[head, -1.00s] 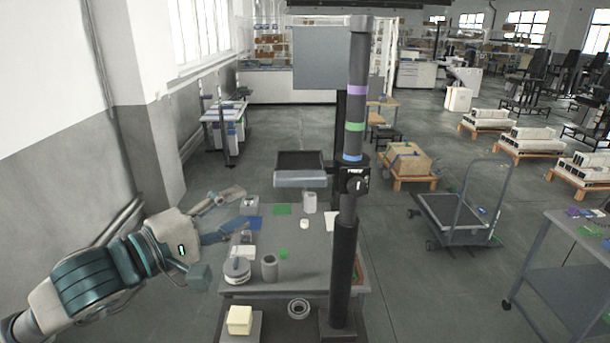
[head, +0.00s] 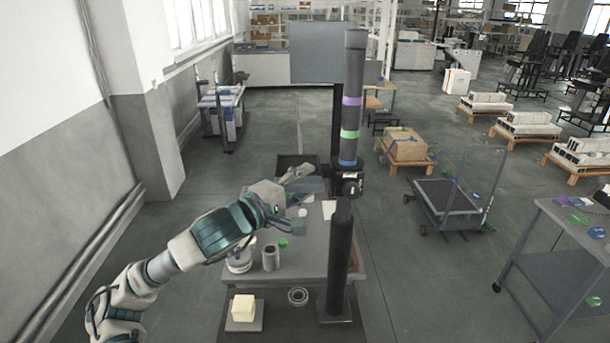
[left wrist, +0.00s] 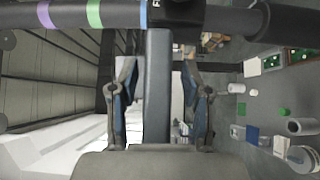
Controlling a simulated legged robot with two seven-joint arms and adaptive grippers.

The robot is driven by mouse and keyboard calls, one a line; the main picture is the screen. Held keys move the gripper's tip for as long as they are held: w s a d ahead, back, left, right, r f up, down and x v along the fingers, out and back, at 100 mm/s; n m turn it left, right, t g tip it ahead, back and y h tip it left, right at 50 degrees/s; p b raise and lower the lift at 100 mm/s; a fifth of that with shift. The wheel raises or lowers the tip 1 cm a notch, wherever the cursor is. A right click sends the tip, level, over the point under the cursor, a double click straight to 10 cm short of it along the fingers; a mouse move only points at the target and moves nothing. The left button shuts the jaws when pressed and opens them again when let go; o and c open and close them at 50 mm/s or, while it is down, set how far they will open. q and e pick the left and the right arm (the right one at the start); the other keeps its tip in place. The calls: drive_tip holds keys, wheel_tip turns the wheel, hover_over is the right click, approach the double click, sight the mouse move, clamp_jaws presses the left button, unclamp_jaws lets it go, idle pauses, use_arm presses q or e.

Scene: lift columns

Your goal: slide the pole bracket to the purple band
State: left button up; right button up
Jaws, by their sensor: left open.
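The pole (head: 354,65) stands upright, with a purple band (head: 351,101) high up, a green band (head: 349,134) below it and a blue band (head: 346,162) lowest. The black pole bracket (head: 347,184) sits on the pole just below the blue band; it also shows at the top of the left wrist view (left wrist: 178,12). My left gripper (head: 312,180) is open, left of the bracket. In the left wrist view its fingers (left wrist: 158,75) stand either side of a grey bar (left wrist: 157,110) that reaches toward the bracket. My right gripper is out of view.
A workbench (head: 305,255) beneath my arm holds a grey cylinder (head: 270,258), a white round item (head: 239,263) and other small parts. A yellowish block (head: 243,308) sits in front. A cart (head: 450,198) and a side table (head: 570,235) stand right, with open floor between.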

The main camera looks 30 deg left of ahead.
use_arm(q)
drive_tip(key=shift+w+d, duration=0.15)
drive_tip(key=shift+w, duration=0.2)
clamp_jaws()
drive_tip(key=shift+r, duration=0.1)
wheel_tip(320, 180, up, 14)
drive_tip(key=p, duration=0.9)
drive_tip(key=shift+r, duration=0.15)
